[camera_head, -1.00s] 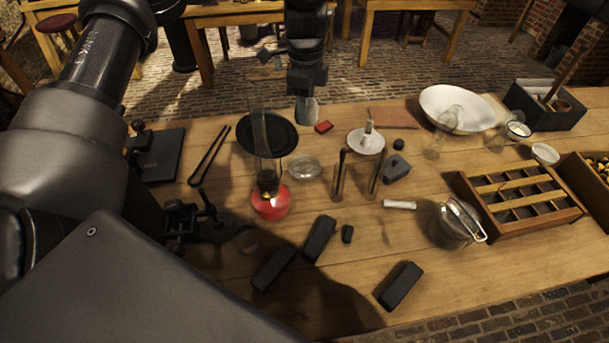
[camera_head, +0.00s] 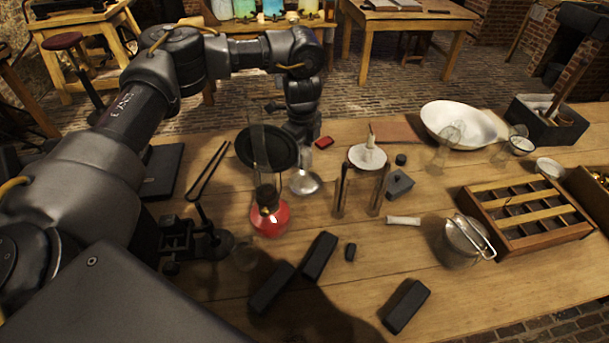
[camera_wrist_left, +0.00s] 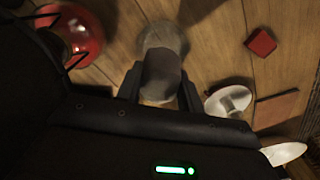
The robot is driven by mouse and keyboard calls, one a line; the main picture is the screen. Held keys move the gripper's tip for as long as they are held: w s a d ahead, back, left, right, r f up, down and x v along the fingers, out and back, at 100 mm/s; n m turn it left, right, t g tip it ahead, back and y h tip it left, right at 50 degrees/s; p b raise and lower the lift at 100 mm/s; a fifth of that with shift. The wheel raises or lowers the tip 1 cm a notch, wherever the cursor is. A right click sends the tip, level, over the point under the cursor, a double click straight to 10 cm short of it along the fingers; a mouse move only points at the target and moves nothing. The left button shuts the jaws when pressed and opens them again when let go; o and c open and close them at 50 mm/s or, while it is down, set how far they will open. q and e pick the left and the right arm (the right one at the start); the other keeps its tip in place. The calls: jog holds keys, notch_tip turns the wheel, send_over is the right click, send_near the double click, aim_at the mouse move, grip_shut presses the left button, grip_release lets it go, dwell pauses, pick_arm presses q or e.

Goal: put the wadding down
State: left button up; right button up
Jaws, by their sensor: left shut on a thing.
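My left gripper (camera_head: 302,141) hangs low over the back middle of the table, seen in the head view. It is shut on a grey piece that I take to be the wadding (camera_head: 303,160). The wadding also shows in the left wrist view (camera_wrist_left: 160,70), between the two fingers of the gripper (camera_wrist_left: 160,90). A small round glass dish (camera_head: 306,184) lies right below it, and it shows in the left wrist view (camera_wrist_left: 165,35). I cannot tell whether the wadding touches the dish. My right gripper is not in view.
A red lamp with a glass chimney (camera_head: 270,221) stands close left of the dish. A black round plate (camera_head: 267,140) is behind it. A red block (camera_head: 324,142), a white candle holder (camera_head: 367,157) and two glass tubes (camera_head: 341,200) stand to the right. Black bars (camera_head: 318,256) lie in front.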

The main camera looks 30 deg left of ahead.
aim_at(302, 149)
pick_arm(q)
jog(key=shift+f+p, duration=0.4)
jog(key=shift+f, duration=3.75)
jog(key=shift+f, duration=0.15)
jog(key=o, duration=1)
notch_tip(302, 149, up, 12)
jog(key=shift+r+b, duration=0.2)
jog(key=shift+b, duration=0.15)
